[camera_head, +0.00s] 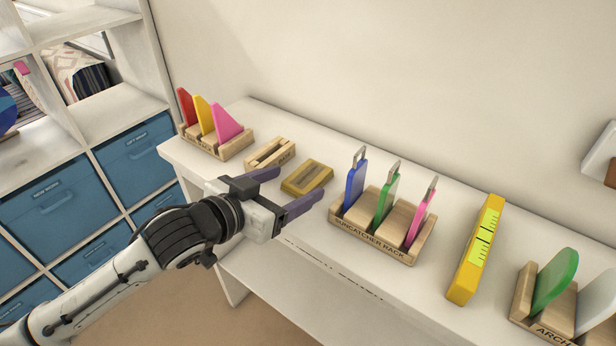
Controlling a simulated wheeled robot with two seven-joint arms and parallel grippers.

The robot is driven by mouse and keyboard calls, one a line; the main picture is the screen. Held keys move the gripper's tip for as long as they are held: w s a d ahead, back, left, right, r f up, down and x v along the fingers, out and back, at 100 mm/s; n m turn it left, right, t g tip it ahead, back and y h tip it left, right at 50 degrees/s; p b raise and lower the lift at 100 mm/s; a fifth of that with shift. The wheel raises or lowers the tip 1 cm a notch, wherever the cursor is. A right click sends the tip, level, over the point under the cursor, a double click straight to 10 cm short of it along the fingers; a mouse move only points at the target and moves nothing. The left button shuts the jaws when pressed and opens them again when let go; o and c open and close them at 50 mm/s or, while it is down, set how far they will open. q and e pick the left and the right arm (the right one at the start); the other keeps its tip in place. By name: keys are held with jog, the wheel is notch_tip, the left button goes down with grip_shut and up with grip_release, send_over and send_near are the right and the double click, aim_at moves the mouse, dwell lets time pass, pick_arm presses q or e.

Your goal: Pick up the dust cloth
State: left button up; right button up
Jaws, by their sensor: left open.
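A small flat mustard-coloured piece (319,172), which looks like the dust cloth, lies on the white shelf top (290,140) left of the middle. A greyish recess or patch shows in its top. My left gripper (300,182) comes in from the left and is open, with its two purple-grey fingers apart. The fingertips are at the near left side of the mustard piece, one finger towards the back and one towards the front. Nothing shows between the fingers near the palm. I cannot tell whether they touch the piece. My right gripper is not in view.
A small wooden holder (283,150) is just behind the mustard piece. A rack with red, yellow and pink pieces (222,148) stands at the left end. The suncatcher rack (378,243), a yellow level-like bar (464,279) and the arch rack (522,291) stand to the right.

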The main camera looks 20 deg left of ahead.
aim_at(307, 176)
pick_arm(q)
jog(key=x, duration=0.4)
jog(key=shift+w, duration=0.3)
jog(key=c, duration=1.2)
